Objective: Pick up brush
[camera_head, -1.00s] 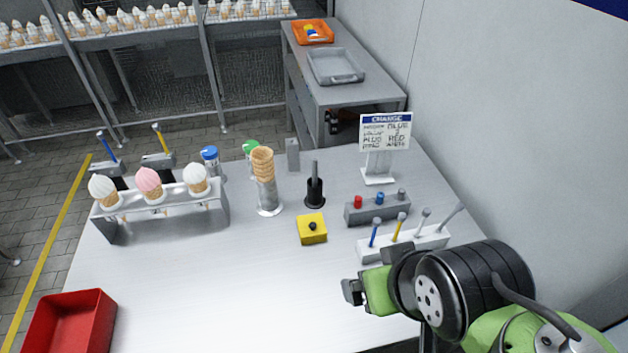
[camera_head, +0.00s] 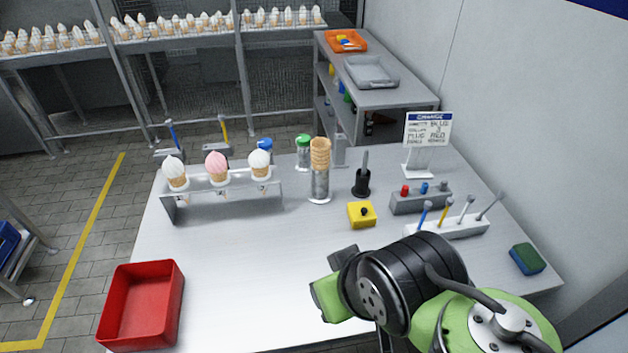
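A dark grey upright handle in a black round base (camera_head: 363,183) stands near the middle back of the table; it looks like the brush in its holder. The bristles are hidden. My gripper (camera_head: 335,275) is over the front of the table, below and slightly left of the brush in the picture, well apart from it. I see its green side and a dark end piece. The wrist hides most of the fingers, so I cannot tell whether it is open. Nothing shows held in it.
A yellow block (camera_head: 361,215) with a black knob sits just before the brush. A cone stack (camera_head: 320,160) stands left of it; a grey block with coloured plugs (camera_head: 420,199) and a white tool rack (camera_head: 460,228) stand right. A red bin (camera_head: 142,305) is front left. The front-middle table is clear.

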